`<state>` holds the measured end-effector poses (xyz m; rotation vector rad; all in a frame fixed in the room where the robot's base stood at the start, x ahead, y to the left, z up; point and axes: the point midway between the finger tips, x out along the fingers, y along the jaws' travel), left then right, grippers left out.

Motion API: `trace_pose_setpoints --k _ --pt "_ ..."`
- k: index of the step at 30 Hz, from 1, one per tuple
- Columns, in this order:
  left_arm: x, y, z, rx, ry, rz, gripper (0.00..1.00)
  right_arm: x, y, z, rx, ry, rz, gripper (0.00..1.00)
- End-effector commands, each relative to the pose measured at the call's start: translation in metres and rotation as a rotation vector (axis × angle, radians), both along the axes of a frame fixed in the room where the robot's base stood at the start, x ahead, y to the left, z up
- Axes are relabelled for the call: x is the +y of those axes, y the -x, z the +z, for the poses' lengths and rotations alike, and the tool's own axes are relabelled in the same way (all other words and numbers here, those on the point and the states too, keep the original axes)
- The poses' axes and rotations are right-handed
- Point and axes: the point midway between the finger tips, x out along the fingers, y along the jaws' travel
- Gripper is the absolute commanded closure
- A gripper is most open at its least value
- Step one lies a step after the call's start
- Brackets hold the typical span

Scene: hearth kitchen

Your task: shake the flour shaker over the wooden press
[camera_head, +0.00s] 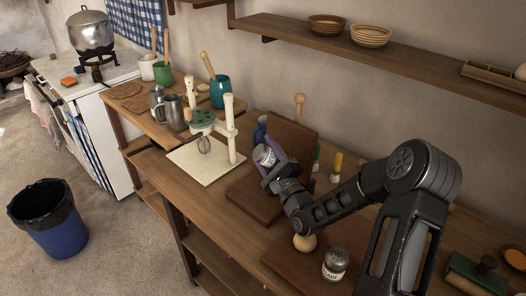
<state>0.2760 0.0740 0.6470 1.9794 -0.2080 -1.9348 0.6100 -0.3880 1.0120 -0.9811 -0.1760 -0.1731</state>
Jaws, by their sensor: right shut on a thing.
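My right gripper (274,176) reaches in from the right and is shut on a shaker (264,156) with a white label. The shaker is tilted well over on its side, above the wooden press. The press has a dark brown base board (252,200) lying on the table and a raised lid board (295,143) standing behind it. The gripper and arm hide part of the base. Whether any flour lies on it is too small to tell. My left gripper is not in view.
A cream-coloured stand (205,164) is left of the press. Small bottles (336,167) stand behind my arm. A green-topped block (477,274) lies at the right.

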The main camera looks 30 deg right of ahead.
Motion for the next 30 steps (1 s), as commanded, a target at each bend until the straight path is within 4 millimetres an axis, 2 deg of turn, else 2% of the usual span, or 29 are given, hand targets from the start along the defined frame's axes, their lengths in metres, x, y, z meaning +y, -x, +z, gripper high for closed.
trace_pose_setpoints --k 3,14,30 --pt "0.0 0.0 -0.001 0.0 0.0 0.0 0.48 -0.005 0.002 0.0 -0.001 0.002 -0.001 0.96" --pt "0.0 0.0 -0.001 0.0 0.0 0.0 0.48 -0.001 0.003 0.0 -0.001 0.0 0.001 0.96" --pt "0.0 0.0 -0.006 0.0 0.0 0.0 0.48 0.047 0.017 0.0 0.0 0.0 0.002 0.96"
